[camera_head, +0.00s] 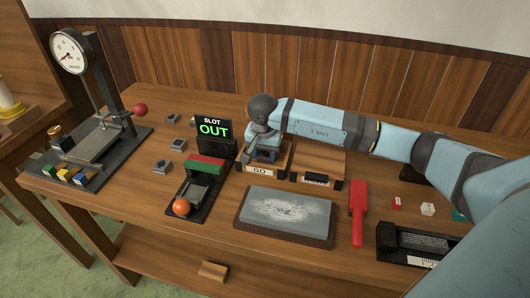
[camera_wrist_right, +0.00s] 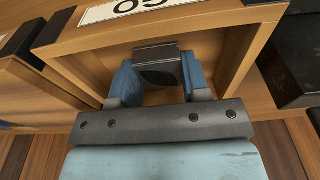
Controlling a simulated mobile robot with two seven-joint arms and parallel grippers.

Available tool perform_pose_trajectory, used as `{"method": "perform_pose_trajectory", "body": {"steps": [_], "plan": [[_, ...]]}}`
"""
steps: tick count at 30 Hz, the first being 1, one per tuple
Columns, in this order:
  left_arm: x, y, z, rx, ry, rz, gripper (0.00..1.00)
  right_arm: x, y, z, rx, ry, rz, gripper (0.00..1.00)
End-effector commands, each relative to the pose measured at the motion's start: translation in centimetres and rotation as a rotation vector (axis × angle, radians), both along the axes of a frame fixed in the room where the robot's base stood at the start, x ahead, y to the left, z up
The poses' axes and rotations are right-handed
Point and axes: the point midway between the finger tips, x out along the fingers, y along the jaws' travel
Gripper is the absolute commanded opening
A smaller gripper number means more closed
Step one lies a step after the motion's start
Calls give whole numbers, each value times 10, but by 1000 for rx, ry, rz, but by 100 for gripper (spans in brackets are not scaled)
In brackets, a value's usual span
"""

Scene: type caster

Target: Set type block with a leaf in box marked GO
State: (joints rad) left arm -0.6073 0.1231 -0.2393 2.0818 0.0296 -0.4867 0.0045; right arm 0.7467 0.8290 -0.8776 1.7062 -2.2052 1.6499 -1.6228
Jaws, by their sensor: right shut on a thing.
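The wooden box marked GO (camera_head: 285,157) stands at the middle back of the table. Its white label faces front and shows upside down in the right wrist view (camera_wrist_right: 128,9). My right gripper (camera_wrist_right: 158,75) reaches down into this box; in the head view it (camera_head: 263,150) covers much of the box's inside. Its blue fingers are shut on a grey type block (camera_wrist_right: 158,57). The block has a dark rounded mark on its near face; I cannot tell whether it is a leaf. Whether the block touches the box floor is unclear. My left gripper is not in view.
A second wooden box (camera_head: 320,158) stands right beside the GO box. A stone slab (camera_head: 286,217), a red paddle (camera_head: 357,200) and a dial press (camera_head: 85,75) also stand on the table. Several small grey blocks lie left.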

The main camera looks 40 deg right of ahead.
Motion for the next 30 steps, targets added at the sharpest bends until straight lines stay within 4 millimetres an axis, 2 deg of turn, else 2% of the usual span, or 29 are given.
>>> {"method": "perform_pose_trajectory", "body": {"steps": [5, 6, 9, 17, 21, 25, 30], "plan": [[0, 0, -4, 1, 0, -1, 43, 0, 0, -4, -1, -1, 0, 9], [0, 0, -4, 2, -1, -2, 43, 0, 0, -4, -1, -1, 0, 45], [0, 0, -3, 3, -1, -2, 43, 0, 0, -3, 0, 0, 0, 68], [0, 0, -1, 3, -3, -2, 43, 0, 0, -3, 0, 0, 0, 68], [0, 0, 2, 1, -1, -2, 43, 0, 1, 6, 0, -2, 1, 68], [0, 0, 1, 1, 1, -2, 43, -1, 2, 28, -1, -3, 0, 68], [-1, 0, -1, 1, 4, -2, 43, -4, 6, 66, 0, -3, 2, 68]]}}
